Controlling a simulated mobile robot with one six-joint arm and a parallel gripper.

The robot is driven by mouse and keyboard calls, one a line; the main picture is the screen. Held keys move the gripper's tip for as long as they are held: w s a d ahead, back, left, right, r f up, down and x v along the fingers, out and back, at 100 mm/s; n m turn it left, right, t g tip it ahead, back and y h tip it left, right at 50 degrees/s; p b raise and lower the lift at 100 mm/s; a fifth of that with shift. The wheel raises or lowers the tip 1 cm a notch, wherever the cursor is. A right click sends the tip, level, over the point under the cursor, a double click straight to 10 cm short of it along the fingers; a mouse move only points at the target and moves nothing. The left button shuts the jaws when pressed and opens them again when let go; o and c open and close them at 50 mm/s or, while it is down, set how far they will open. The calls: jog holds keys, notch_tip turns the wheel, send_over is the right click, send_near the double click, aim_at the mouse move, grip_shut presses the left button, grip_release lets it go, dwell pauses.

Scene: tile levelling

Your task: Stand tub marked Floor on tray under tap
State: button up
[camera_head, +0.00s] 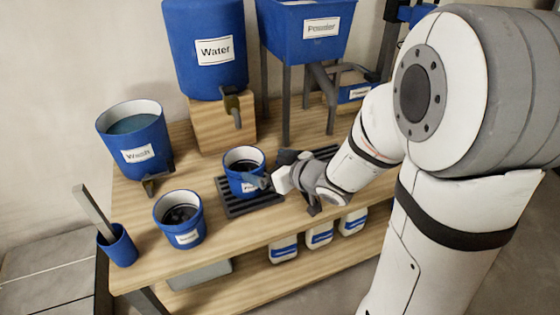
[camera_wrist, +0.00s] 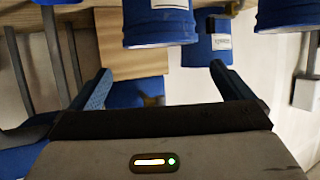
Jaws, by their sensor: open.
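A blue tub (camera_head: 243,171) with a dark inside stands upright on the black slatted tray (camera_head: 235,208), below the tap (camera_head: 232,104) of the Water container. My gripper covers part of its white label, so the word cannot be read in full. My gripper (camera_head: 262,181) is open at the tub's right side. In the wrist view, which is upside down, the tub (camera_wrist: 158,28) lies just beyond and between the fingertips of my gripper (camera_wrist: 162,70), its rim towards them. I cannot tell whether a finger touches it.
The Water container (camera_head: 205,70) stands on a wooden block (camera_head: 222,130). The Wash tub (camera_head: 135,140), another labelled tub (camera_head: 180,222) and a holder with a tool (camera_head: 118,246) are on the left. The Powder hopper (camera_head: 310,45) stands behind my arm. White-and-blue bottles (camera_head: 320,234) are below.

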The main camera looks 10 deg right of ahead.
jog(key=s+d+m+g+h+b, duration=0.1)
jog(key=s+d+m+h+b, duration=0.15)
jog(key=d+h, duration=0.35)
jog(key=s+d+m+g+h+b, duration=0.1)
jog(key=s+d+m+h, duration=0.3)
jog(key=d, duration=0.4)
jog(key=s+a+f+m+g+y, duration=0.1)
jog(key=s+a+f+g, duration=0.1)
jog(key=s+g, duration=0.5)
jog(key=s+a, duration=0.1)
jog(key=s, duration=0.4)
jog(key=shift+s+a+y, duration=0.15)
jog(key=shift+s+y, duration=0.15)
jog(key=shift+s, duration=0.1)
